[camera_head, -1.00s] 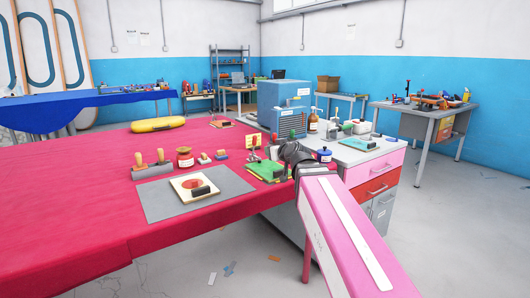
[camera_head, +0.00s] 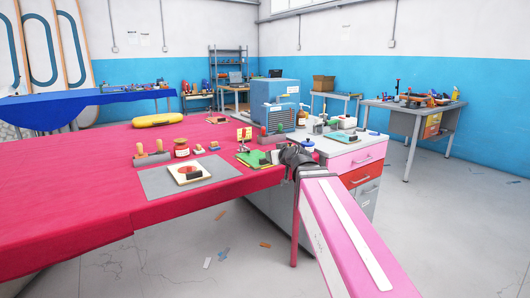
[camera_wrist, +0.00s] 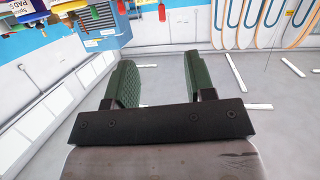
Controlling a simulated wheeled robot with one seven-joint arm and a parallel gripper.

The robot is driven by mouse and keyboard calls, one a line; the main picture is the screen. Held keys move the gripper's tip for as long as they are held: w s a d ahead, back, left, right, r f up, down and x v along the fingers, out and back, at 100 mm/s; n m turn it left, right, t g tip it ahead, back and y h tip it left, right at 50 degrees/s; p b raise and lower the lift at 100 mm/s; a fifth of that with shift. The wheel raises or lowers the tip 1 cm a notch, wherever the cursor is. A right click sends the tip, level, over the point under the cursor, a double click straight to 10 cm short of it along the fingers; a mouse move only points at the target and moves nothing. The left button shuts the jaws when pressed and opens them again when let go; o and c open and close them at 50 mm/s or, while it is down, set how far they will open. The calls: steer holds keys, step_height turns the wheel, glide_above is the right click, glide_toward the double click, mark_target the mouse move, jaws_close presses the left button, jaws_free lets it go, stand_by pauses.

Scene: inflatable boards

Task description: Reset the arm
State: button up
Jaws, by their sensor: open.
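My gripper shows in the wrist view (camera_wrist: 154,82) with its two green padded fingers apart and nothing between them. Beyond the fingers are a pale wall and grey floor. In the head view my pink and white arm reaches up from the lower right, and its dark wrist end lies at the right end of the red-covered table (camera_head: 60,205). My fingers cannot be made out in the head view.

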steer(key=s+d+f+m+g+h, duration=0.1)
steer(key=s+d+f+g, duration=0.1)
steer(key=f, duration=0.5)
steer(key=s+d+f+g+h, duration=0.1)
steer(key=s+d+f+g, duration=0.1)
steer(key=f, duration=0.5)
steer(key=s+d+f+m+g+h, duration=0.1)
steer(key=s+d+f+g, duration=0.15)
steer(key=f, duration=0.55)
steer(key=s+d+f+m+g+h, duration=0.1)
steer(key=s+d+f+g, duration=0.2)
steer(key=f, duration=0.4)
steer(key=s+d+f+m+g+h, duration=0.2)
steer(key=s+d+f+g, duration=0.2)
steer(key=s+f, duration=0.4)
steer(key=shift+s+d, duration=0.3)
steer(key=shift+d, duration=0.4)
